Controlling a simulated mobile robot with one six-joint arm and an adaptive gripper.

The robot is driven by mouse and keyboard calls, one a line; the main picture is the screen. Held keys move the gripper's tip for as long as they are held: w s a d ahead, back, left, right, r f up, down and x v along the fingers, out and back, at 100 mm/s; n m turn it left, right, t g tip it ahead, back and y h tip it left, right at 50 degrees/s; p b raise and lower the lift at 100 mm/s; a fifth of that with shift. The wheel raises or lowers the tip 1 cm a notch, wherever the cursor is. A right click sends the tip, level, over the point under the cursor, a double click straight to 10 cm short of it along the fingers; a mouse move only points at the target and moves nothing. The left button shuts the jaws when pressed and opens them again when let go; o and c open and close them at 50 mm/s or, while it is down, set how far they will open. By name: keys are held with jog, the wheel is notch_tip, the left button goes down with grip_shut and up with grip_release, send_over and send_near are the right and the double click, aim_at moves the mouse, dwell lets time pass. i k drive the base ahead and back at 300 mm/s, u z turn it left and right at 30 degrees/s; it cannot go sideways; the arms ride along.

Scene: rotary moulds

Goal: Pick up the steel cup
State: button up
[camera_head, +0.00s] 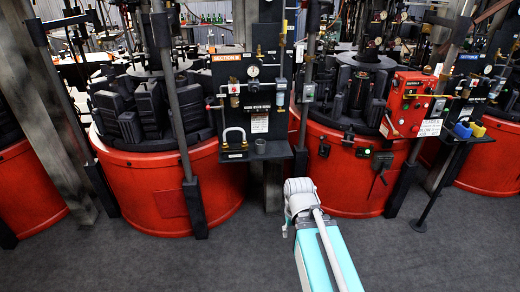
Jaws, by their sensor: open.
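The steel cup (260,146) looks like a small grey cylinder standing upright on a dark shelf (236,156) below the "SECTION" panel, left of the picture's middle. Nothing touches it from above. My white and teal arm rises from the bottom edge, right of the middle, and its white upper end is lower in the picture and to the right of the cup.
A padlock-like item with a pale loop (233,138) stands just left of the cup. A dark panel (226,82) with a gauge and pipes rises behind it. Red round mould machines (165,195) flank the shelf. A red control box (407,105) is at right. The grey floor (200,265) in front is clear.

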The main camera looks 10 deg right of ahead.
aim_at(260, 147)
jog(key=u, duration=0.1)
jog(key=i, duration=1)
jog(key=z, duration=0.05)
